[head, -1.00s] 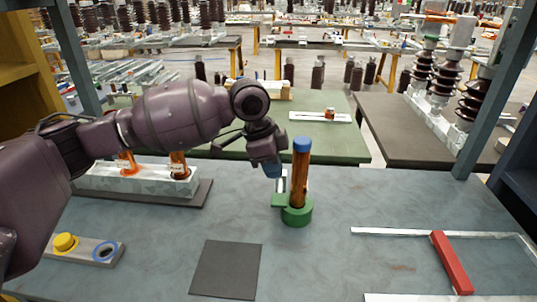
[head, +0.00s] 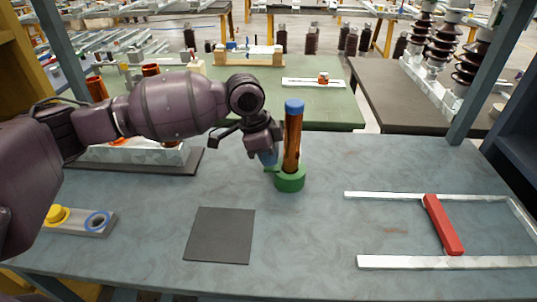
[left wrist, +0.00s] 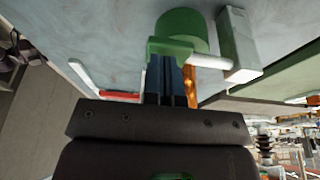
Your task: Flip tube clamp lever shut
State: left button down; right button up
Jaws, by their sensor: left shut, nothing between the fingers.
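An amber tube (head: 292,143) with a blue cap (head: 294,105) stands upright in a green clamp (head: 290,181) on the bench. My left gripper (head: 268,158) is shut and empty, pointing down just left of the tube, close to the clamp's side block. In the left wrist view the shut fingers (left wrist: 171,80) lie over the edge of the green clamp (left wrist: 181,30). A pale pin (left wrist: 208,62) runs from the clamp to a grey-white bar, apparently the lever (left wrist: 238,45). The lever is hidden in the head view. I cannot tell whether the fingers touch it. My right gripper is out of view.
A dark mat (head: 220,236) lies in front of the clamp. A grey block (head: 83,224) with a yellow knob and blue ring sits at left. A pale rack (head: 140,152) stands behind my arm. A red bar (head: 442,225) crosses pale rails at right. The bench between is clear.

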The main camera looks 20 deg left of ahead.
aim_at(268, 169)
pick_arm(q)
jog(key=shift+s+t+p, duration=0.15)
jog(key=shift+t+p, duration=0.25)
jog(key=shift+p, duration=0.2)
jog(key=t+p, duration=0.1)
jog(key=p, duration=0.1)
jog(key=shift+s+d+f+p, duration=0.1)
jog(key=shift+f+p, duration=0.1)
jog(key=shift+p, duration=0.15)
jog(key=f+p, duration=0.1)
jog(key=p, duration=0.1)
jog(key=shift+t+y+p, duration=0.3)
jog(key=shift+t, duration=0.1)
jog(key=shift+s+f+p, duration=0.15)
jog(key=shift+f+p, duration=0.15)
jog(key=shift+f, duration=0.1)
jog(key=shift+f+m+t+p, duration=0.3)
jog(key=shift+f+t+p, duration=0.1)
jog(key=shift+f+t, duration=0.15)
jog(key=shift+f+p, duration=0.3)
jog(key=shift+f, duration=0.15)
